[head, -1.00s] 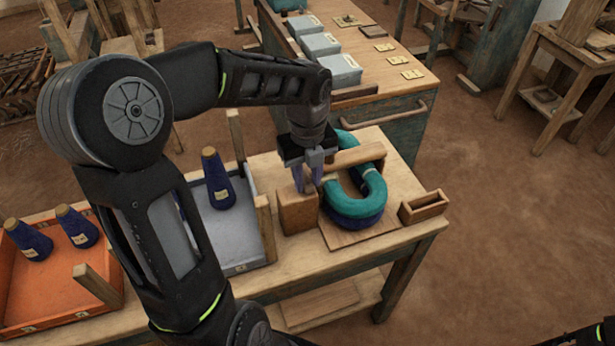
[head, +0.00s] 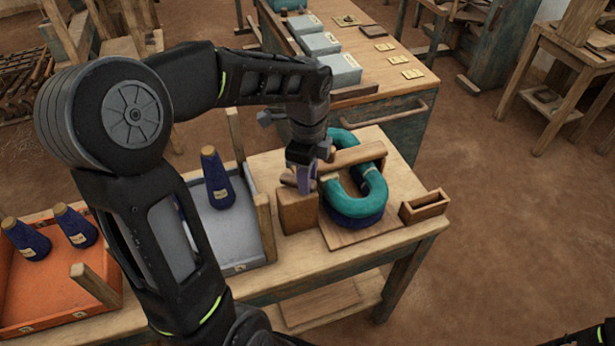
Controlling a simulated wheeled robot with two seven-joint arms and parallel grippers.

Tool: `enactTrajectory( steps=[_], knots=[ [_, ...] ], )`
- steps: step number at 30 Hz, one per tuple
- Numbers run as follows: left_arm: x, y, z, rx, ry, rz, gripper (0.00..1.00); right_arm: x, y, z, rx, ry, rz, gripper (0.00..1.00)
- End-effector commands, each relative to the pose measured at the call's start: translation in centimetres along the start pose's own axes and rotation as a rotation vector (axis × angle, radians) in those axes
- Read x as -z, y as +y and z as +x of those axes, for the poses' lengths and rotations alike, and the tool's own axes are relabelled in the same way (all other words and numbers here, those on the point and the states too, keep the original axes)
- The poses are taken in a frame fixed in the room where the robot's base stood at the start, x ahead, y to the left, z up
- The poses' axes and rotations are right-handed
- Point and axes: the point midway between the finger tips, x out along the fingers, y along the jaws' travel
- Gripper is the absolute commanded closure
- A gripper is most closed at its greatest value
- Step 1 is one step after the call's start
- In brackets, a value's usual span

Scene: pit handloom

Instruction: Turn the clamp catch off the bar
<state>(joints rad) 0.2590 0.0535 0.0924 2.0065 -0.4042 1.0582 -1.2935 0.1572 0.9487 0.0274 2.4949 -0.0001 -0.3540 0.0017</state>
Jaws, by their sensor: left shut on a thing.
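My left gripper (head: 304,183) points down at the left end of the wooden clamp bar (head: 357,157), above a wooden block (head: 297,211). It is shut on the clamp catch, which its fingers mostly hide. A small wooden piece, perhaps the catch's end, shows just left of the fingers (head: 288,178). The bar lies across a teal hank (head: 372,188), with a dark blue hank (head: 352,220) under it. I cannot tell whether the catch still overlaps the bar. My right gripper is not in view.
A board (head: 362,237) lies under the hanks on the wooden table (head: 425,238). A small open wooden box (head: 424,206) stands at right. A grey tray (head: 236,240) with a blue cone (head: 216,178) and an orange tray (head: 45,290) are at left.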

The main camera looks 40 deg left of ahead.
Motion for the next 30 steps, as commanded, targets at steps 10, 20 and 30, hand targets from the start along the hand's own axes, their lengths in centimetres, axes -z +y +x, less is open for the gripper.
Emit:
enactTrajectory(
  steps=[10, 20, 30],
  knots=[
    [0.01, -0.08, 0.00, 0.003, 0.000, -0.326, 1.00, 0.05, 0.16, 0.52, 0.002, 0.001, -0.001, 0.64],
    [0.01, -0.07, -0.03, 0.002, 0.001, -0.595, 1.00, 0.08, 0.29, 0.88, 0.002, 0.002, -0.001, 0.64],
    [-0.02, -0.08, -0.06, 0.002, 0.001, -0.722, 1.00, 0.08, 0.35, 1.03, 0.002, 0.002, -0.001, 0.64]
  ],
)
